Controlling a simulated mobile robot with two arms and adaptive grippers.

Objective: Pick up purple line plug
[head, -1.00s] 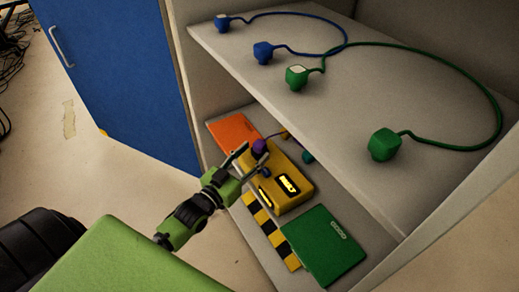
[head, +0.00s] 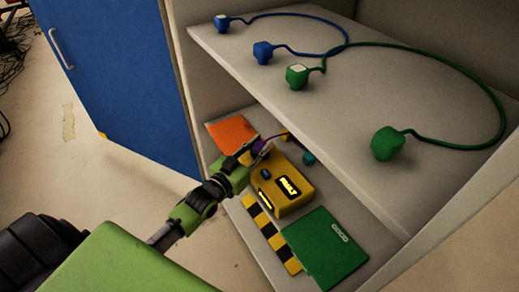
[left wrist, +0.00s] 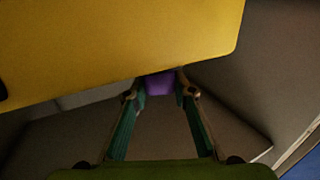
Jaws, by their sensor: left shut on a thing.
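The purple plug (head: 258,144) sits at the back left of the yellow box (head: 291,199) on the lower shelf, mostly hidden by my left gripper (head: 257,153). In the left wrist view the purple plug (left wrist: 160,83) is between the two fingertips of my left gripper (left wrist: 160,88), which is shut on it. The yellow box (left wrist: 120,45) fills the top of that view, and its edge covers part of the plug. I cannot tell whether the plug is clear of its socket. My right gripper is not in view.
An orange panel (head: 231,133) lies left of the box and a green panel (head: 325,250) right of it. The upper shelf (head: 330,95) overhangs the lower one and carries blue and green corded plugs. The blue door (head: 125,75) stands open at left.

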